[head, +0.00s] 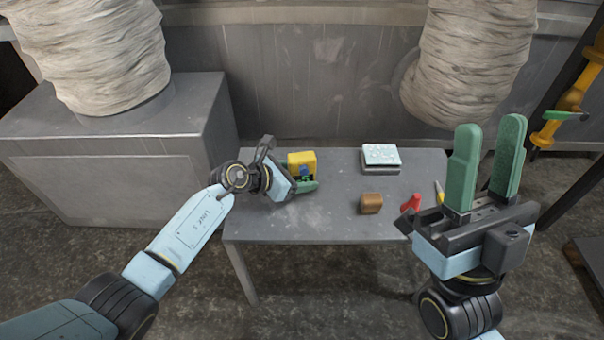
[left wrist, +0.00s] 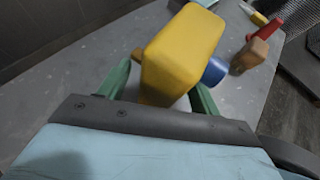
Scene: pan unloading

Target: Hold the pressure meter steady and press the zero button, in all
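The pressure meter, a yellow block (head: 301,160) with a blue round part (head: 305,170) on its face, stands on the table left of its middle. In the left wrist view the yellow body (left wrist: 182,52) fills the centre, with the blue part (left wrist: 215,71) on its right side. My left gripper (left wrist: 163,92) is open, its green fingers on either side of the meter's lower part. A gap shows at the left finger; contact on the right is unclear. My left gripper (head: 302,183) partly hides the meter in the head view. My right gripper (head: 487,165) is open and empty, fingers up.
The grey table (head: 330,219) also holds a brown block (head: 371,203), a red object (head: 411,202), a yellow-handled tool (head: 439,190) and a pale stacked box (head: 381,157) at the back. The table's front middle is clear. A grey cabinet (head: 120,180) stands at left.

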